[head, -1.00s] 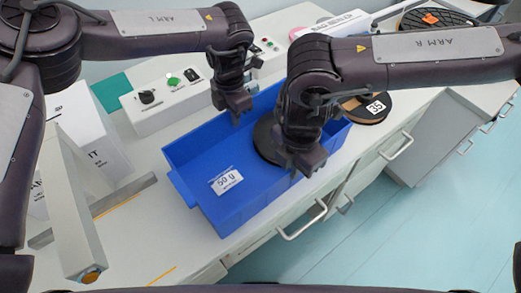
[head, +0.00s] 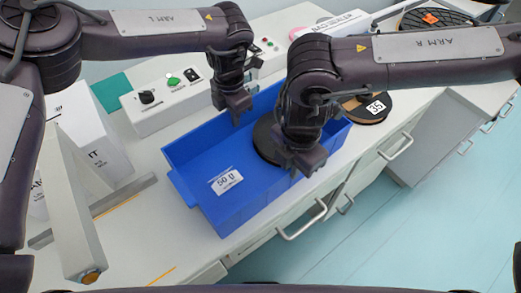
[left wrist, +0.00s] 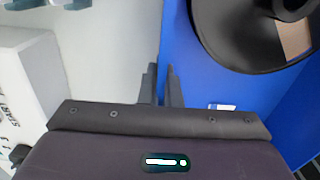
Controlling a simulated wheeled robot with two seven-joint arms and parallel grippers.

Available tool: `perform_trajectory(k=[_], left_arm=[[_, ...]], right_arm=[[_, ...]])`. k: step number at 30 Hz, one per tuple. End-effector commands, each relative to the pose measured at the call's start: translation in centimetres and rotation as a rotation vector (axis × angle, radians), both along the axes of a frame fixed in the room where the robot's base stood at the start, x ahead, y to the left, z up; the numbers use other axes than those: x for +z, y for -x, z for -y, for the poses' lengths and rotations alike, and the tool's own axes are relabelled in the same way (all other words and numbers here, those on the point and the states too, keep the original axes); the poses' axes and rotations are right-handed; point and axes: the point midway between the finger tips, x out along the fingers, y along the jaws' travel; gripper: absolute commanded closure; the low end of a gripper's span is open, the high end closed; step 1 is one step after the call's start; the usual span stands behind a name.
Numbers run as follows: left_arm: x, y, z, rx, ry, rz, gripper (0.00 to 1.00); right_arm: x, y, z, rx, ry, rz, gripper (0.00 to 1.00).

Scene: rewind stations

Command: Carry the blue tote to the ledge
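The blue tote (head: 190,156) sits on the white counter, seemingly level. It holds a dark round reel (head: 266,136), partly hidden by my right arm, and a white "50" label lies towards its left end. My left gripper (head: 235,115) is at the tote's far wall. In the left wrist view its fingers (left wrist: 161,85) stand close together, one on each side of the tote's wall (left wrist: 163,40). My right gripper (head: 303,168) is at the near wall; its fingertips are mostly hidden, so its grip is unclear. I cannot tell which surface is the ledge.
A control box (head: 165,98) with knobs and buttons stands behind the tote. White cartons (head: 90,140) and a metal bar stand left. Drawer handles (head: 302,220) stick out below. The floor (head: 430,230) at right is clear.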

Motion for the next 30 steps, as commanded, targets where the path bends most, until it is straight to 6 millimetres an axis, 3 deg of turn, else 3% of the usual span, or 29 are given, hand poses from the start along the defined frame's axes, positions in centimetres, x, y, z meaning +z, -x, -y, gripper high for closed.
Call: perform_trajectory(k=[8, 19, 30], left_arm=[[1.4, -0.2, -0.1, 0.003, 0.000, 0.005, 1.00], [4.7, -0.2, -0.1, 0.003, 0.000, 0.005, 1.00], [5.1, -0.2, -0.1, 0.003, 0.000, 0.005, 1.00]], right_arm=[[1.3, 0.0, 0.0, 0.000, 0.001, 0.000, 1.00], [4.6, 0.0, 0.1, 0.000, 0.002, -0.001, 1.00], [5.0, 0.0, 0.1, 0.000, 0.002, -0.001, 1.00]])
